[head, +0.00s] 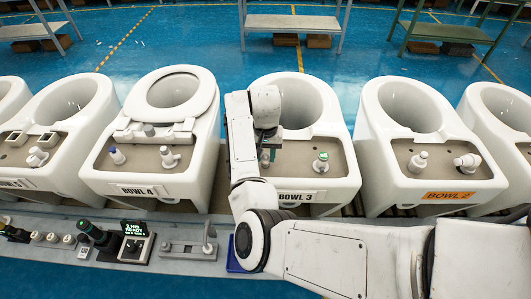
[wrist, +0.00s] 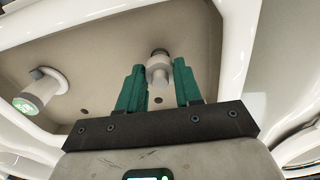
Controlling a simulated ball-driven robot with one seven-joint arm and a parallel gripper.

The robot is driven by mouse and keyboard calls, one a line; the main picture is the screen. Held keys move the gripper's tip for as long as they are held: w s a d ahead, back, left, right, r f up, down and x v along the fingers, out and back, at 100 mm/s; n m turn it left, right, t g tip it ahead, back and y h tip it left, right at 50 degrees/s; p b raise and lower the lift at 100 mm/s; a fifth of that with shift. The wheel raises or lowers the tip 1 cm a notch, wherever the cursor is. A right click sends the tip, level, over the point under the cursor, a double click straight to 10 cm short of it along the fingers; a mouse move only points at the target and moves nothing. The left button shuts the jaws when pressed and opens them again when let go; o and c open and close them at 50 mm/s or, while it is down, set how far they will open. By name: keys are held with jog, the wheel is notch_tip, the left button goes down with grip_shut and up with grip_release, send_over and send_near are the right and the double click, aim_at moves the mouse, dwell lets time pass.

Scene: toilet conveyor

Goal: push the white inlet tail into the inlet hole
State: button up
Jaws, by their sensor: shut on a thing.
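My gripper (wrist: 160,70) has green fingers, shut on a pale cylindrical part that I take for the white inlet tail (wrist: 159,74). The tail has a dark ring or cap at its far end in the wrist view. In the head view, my gripper (head: 267,132) hangs over the left part of the brown deck of the bowl labelled BOWL 3 (head: 345,180), with the tail (head: 265,159) below it. I cannot make out the inlet hole at the tail, nor tell whether the tail is inside it or only over it.
A white fitting with a green top (head: 321,162) stands on the same deck to the right; it also shows in the wrist view (wrist: 40,90). Small dark holes (wrist: 82,100) mark the deck. BOWL 4 (head: 150,189) and BOWL 2 (head: 450,196) stand either side.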

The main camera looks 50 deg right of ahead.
aim_at(266, 154)
jog(key=shift+f+b, duration=0.45)
jog(key=shift+f, duration=0.7)
jog(key=shift+r, duration=0.15)
jog(key=shift+r+p, duration=1.3)
jog(key=shift+p, duration=0.05)
jog(key=shift+f+b, duration=0.7)
jog(key=shift+f, duration=0.7)
dwell(0.9)
jog(key=o, duration=1.1)
jog(key=shift+c, duration=0.2)
jog(key=shift+r, duration=0.1)
notch_tip(266, 154, up, 11)
jog(key=shift+f+b, duration=0.2)
jog(key=shift+b, duration=0.55)
jog(key=shift+c, duration=0.3)
